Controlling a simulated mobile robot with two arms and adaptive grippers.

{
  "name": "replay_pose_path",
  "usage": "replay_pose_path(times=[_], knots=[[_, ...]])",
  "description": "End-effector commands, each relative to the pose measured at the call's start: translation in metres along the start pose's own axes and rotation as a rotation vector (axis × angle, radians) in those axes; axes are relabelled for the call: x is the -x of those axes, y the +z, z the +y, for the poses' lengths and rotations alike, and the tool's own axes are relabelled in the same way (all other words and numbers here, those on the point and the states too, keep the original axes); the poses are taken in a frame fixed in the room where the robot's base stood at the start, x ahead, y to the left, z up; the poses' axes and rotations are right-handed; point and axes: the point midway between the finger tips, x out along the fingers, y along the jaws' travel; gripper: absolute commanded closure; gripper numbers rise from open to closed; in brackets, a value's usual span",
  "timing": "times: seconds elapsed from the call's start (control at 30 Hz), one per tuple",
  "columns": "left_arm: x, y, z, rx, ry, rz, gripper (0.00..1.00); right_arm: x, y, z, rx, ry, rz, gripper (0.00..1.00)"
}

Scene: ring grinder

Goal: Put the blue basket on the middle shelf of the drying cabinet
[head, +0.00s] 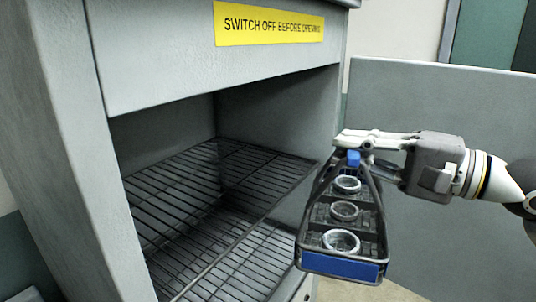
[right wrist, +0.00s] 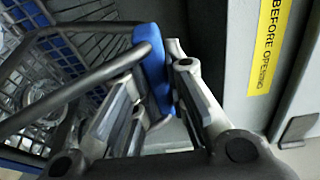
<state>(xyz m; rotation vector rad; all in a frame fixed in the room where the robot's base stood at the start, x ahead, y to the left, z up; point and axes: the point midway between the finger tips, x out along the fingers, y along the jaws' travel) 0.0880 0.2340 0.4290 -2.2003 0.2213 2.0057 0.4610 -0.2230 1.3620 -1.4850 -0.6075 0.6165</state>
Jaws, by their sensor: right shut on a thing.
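The blue basket (head: 342,268) hangs from my right gripper (head: 352,150) in the head view, in front of the cabinet's right side. It is a dark wire carrier with a blue front panel, a blue handle grip and metal rings (head: 345,210) inside. My right gripper is shut on the handle's blue grip (right wrist: 152,70), also seen in the right wrist view. The drying cabinet (head: 95,100) is open at the front. An upper visible wire shelf (head: 190,185) and a lower one (head: 225,262) are bare. My left gripper is not in view.
A yellow sign (head: 268,24) reading "SWITCH OFF BEFORE OPENING" is on the cabinet's upper front. A grey panel (head: 440,110), perhaps the open door, stands to the right behind my arm. The cabinet's side walls bound the opening.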

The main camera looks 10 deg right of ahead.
Motion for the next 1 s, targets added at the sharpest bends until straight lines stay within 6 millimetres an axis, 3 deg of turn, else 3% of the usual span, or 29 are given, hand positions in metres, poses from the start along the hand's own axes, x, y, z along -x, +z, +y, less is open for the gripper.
replay_pose_path(times=[0.03, 0.37, 0.7, 0.9, 1.0], knots=[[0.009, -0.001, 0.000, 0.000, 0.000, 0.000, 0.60, -0.005, 0.000, -0.008, 0.001, -0.007, 0.000, 1.00], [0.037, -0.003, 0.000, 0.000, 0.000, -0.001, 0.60, -0.046, 0.000, -0.008, -0.001, -0.009, -0.001, 1.00], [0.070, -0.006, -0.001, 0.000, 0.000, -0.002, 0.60, -0.110, 0.001, -0.010, -0.002, -0.011, -0.003, 1.00], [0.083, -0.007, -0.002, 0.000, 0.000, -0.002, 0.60, -0.143, 0.000, -0.007, -0.001, -0.009, -0.001, 1.00], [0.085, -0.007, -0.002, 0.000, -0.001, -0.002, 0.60, -0.150, 0.000, -0.005, 0.002, -0.008, 0.000, 1.00]])
